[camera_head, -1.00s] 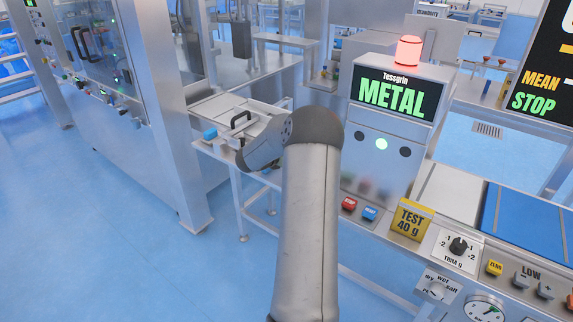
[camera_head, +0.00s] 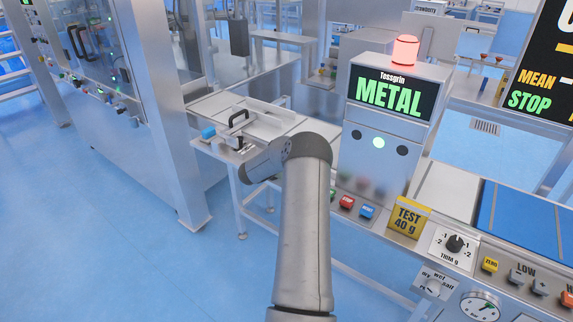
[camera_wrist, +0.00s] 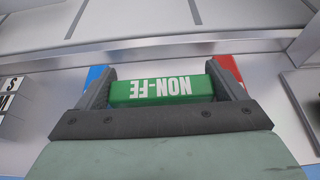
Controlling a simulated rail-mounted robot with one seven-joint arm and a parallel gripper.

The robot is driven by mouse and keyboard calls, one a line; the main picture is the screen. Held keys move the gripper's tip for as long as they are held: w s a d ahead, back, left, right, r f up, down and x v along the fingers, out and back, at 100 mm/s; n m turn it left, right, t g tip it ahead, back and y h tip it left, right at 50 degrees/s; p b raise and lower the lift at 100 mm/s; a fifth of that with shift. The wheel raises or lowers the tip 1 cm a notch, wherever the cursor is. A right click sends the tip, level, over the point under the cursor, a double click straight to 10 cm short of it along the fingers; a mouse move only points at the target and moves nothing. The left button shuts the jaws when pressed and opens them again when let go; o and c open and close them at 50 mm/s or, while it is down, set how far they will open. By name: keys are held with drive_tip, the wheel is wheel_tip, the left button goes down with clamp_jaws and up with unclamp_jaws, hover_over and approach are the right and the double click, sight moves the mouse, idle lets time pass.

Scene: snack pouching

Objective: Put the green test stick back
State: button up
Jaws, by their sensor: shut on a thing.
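My gripper (camera_wrist: 163,88) is shut on the green test stick (camera_wrist: 150,90), marked NON-FE, which lies crosswise between the two fingers. Directly beyond it in the wrist view, a blue piece (camera_wrist: 95,74) shows by the left finger and a red piece (camera_wrist: 231,68) by the right finger; both are partly hidden by the fingers. In the head view my arm hides the stick and most of the gripper.
The metal detector (camera_head: 393,103) shows METAL under a lit red lamp (camera_head: 405,50). Red and blue buttons (camera_head: 368,212) and a yellow TEST 40 g block (camera_head: 407,217) are along its front. The blue floor at left is open.

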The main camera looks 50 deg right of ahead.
drive_tip(key=shift+f+b, duration=0.45)
drive_tip(key=shift+b, duration=0.1)
